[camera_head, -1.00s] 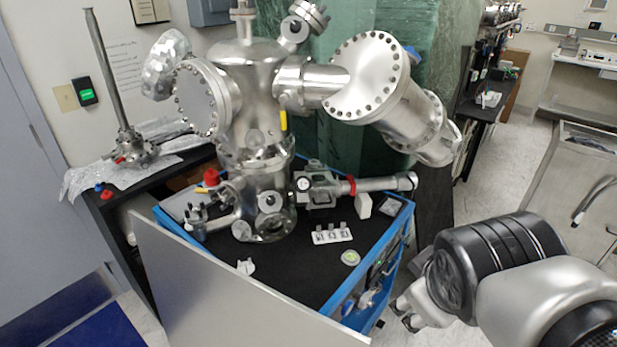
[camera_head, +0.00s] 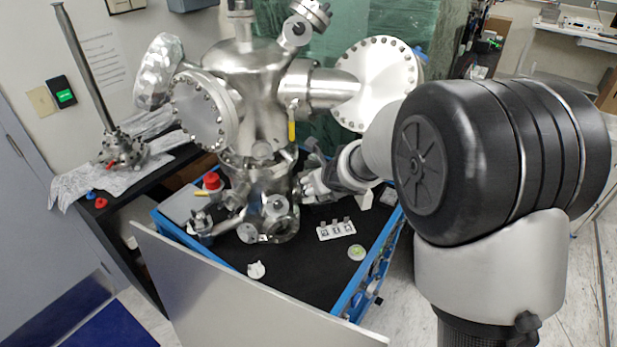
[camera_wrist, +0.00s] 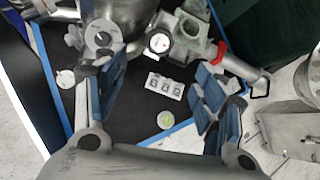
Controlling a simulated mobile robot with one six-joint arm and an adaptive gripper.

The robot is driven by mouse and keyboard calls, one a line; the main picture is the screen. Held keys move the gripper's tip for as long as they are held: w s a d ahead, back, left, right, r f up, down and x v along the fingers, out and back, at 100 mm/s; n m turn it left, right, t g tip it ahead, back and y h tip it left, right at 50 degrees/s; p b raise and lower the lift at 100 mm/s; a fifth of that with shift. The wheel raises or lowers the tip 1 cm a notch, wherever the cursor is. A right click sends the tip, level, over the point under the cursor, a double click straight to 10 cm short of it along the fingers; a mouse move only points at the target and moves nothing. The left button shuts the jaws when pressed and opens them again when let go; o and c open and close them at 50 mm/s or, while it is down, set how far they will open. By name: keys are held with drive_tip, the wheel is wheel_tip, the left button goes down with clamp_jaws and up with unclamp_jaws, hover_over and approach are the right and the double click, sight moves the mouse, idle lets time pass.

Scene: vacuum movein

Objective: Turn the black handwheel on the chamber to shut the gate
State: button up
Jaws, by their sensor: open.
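The steel chamber (camera_head: 238,85) stands on a black-topped cart. In the wrist view, a small black-rimmed round part with a pale face, apparently the handwheel (camera_wrist: 160,43), sits on the side of the valve body (camera_wrist: 194,47). My gripper (camera_head: 308,188) covers that spot in the head view. In the wrist view my gripper (camera_wrist: 148,68) is open and empty, its blue-padded fingers wide apart. The handwheel shows between and beyond the fingertips; I see no contact. The gate itself is hidden inside the valve.
A white block with several small parts (camera_head: 337,230) and a green-topped round item (camera_head: 356,252) lie on the cart top (camera_head: 300,275). A pale panel (camera_head: 240,300) borders the cart's front.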

sight(309, 185)
drive_tip(key=x, duration=1.6)
drive_tip(key=shift+w+d+f, duration=0.1)
drive_tip(key=shift+w+f, duration=0.15)
drive_tip(key=shift+f, duration=0.05)
drive_tip(key=shift+c, duration=0.4)
drive_tip(key=c, duration=1)
